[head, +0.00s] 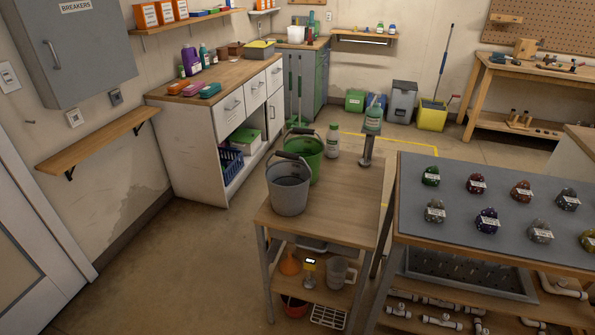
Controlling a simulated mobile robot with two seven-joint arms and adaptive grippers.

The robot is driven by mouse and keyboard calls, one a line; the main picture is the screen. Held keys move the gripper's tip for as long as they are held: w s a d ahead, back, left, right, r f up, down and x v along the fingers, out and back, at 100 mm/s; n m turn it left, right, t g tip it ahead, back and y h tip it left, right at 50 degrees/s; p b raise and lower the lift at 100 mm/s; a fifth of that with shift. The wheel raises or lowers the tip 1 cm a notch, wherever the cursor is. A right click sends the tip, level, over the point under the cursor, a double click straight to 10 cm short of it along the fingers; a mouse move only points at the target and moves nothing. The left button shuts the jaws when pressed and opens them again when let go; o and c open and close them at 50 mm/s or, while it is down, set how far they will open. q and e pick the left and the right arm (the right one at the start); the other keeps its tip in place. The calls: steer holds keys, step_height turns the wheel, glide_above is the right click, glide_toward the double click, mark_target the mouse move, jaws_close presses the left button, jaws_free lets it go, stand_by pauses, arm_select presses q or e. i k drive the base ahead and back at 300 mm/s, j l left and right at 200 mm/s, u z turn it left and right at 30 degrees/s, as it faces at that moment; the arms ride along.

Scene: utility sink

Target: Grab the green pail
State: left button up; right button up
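A green pail (309,160) with a raised dark handle stands upright on the small wooden-topped table (342,208) in the middle of the head view. A grey pail (288,194) stands in front of it and to its left, covering part of its lower left side. Neither of my grippers shows in this view.
Open floor (190,270) lies to the left.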

mark_target(311, 149)
steer(key=j+z, duration=0.15)
steer(key=z, duration=0.25)
steer(key=i+j+z, duration=0.1)
steer(key=z, duration=0.3)
steer(key=j+z, duration=0.4)
steer(key=k+j+z, duration=0.1)
steer(key=j+z, duration=0.3)
steer(key=j, duration=0.55)
